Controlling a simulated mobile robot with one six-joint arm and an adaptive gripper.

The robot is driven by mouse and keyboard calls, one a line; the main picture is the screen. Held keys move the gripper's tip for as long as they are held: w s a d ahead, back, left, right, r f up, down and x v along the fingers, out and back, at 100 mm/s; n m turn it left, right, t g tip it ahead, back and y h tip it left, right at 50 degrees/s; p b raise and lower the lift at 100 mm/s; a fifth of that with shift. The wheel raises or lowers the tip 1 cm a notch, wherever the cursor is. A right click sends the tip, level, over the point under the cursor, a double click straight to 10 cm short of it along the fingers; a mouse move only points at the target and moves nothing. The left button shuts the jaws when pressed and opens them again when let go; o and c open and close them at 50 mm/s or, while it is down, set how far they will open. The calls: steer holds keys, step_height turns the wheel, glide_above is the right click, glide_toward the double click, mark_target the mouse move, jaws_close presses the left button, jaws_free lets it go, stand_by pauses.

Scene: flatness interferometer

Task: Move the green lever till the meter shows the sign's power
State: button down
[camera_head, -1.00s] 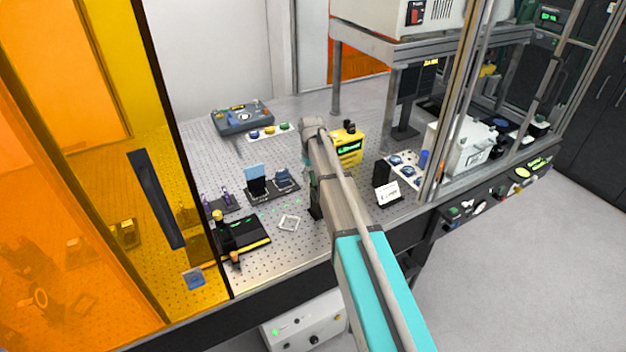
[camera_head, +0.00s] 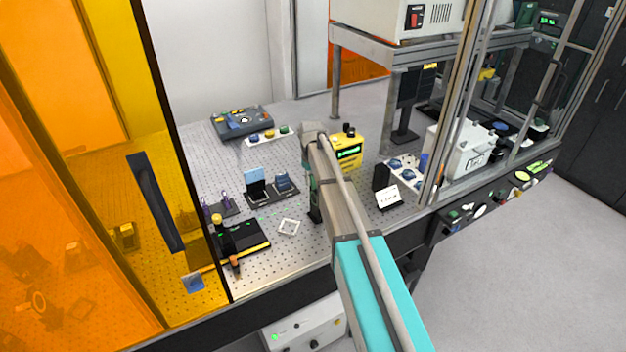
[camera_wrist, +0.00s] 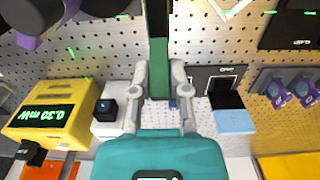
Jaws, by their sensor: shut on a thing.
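The green lever (camera_wrist: 159,78) stands upright in the wrist view, on a dark upright piece. My gripper (camera_wrist: 160,70) is shut on it, one finger on each side. In the head view my own arm hides most of the gripper and lever. The yellow meter (camera_wrist: 48,118) is at the left of the wrist view and reads 0.30 mW. In the head view the meter (camera_head: 349,151) stands behind my arm, its digits too small to read. A white card sign (camera_head: 389,198) stands at the bench's front right. Its writing is too small to read.
Near the lever on the perforated bench (camera_head: 285,262) are a white square frame (camera_head: 289,227), a black mount with a blue plate (camera_head: 256,184) and a black box (camera_head: 244,240). An orange panel (camera_head: 75,160) closes off the left. A metal frame post (camera_head: 452,110) stands at right.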

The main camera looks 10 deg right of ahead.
steer(key=shift+s, duration=0.1)
steer(key=shift+s+d+r+t, duration=0.1)
steer(key=shift+s+r+t, duration=0.05)
steer(key=shift+s+t, duration=0.2)
steer(key=shift+w+t, duration=0.1)
steer(key=shift+t, duration=0.15)
steer(key=c, duration=0.6)
jaws_free()
steer(key=shift+r, duration=0.1)
